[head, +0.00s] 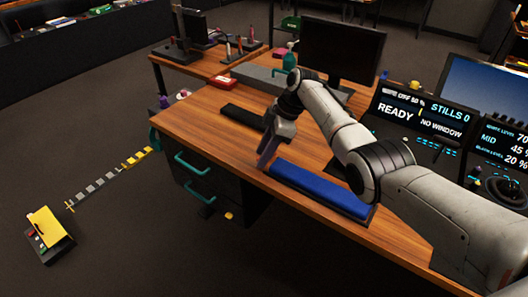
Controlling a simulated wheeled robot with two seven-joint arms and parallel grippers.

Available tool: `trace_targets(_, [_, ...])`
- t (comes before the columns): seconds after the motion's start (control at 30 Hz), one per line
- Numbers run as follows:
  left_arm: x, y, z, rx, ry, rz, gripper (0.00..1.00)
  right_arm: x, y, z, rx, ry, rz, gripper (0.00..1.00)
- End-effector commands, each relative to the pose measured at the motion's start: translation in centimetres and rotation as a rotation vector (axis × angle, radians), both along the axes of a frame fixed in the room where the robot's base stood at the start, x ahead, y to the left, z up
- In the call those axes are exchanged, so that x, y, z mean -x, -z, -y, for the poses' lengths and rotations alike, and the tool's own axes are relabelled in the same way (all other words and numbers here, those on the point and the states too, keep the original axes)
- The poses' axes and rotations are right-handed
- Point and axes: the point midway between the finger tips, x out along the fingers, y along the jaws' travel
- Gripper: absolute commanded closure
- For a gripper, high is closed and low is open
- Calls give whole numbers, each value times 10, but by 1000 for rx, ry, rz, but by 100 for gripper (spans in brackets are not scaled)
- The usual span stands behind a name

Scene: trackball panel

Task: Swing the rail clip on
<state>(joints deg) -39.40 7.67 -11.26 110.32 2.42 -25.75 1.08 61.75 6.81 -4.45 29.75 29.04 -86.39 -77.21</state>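My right arm reaches in from the right over the wooden desk. Its gripper (268,155) points down near the desk's front edge, just left of a long blue block (318,190). Its purplish finger end is small and dark; I cannot tell whether the fingers are apart or hold anything. I cannot make out a rail clip for certain. The control panel (412,118) at the right reads READY, STILLS 0 and NO WINDOW. A round trackball-like part (512,192) shows at the far right, and my arm hides part of the panel. My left gripper is not in view.
A black keyboard-like bar (243,116) and a red box (222,82) lie on the desk. A dark monitor (342,50) stands behind my arm. Drawers with teal handles (192,163) are under the desk. A yellow-topped box (46,228) sits on the open floor at left.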

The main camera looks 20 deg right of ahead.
Motion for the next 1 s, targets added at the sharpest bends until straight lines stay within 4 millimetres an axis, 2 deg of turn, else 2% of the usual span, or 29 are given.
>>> trace_targets(0.17, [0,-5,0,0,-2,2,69,1,-17,7,0,1,3,66])
trace_targets(0.4, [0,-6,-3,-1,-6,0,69,6,-60,24,1,2,4,66])
trace_targets(0.6, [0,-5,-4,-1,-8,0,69,10,-87,35,-1,2,2,66])
trace_targets(0.73, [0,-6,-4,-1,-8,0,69,11,-94,37,0,1,0,66])
trace_targets(1.0, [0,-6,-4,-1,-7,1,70,12,-95,38,0,1,0,66])
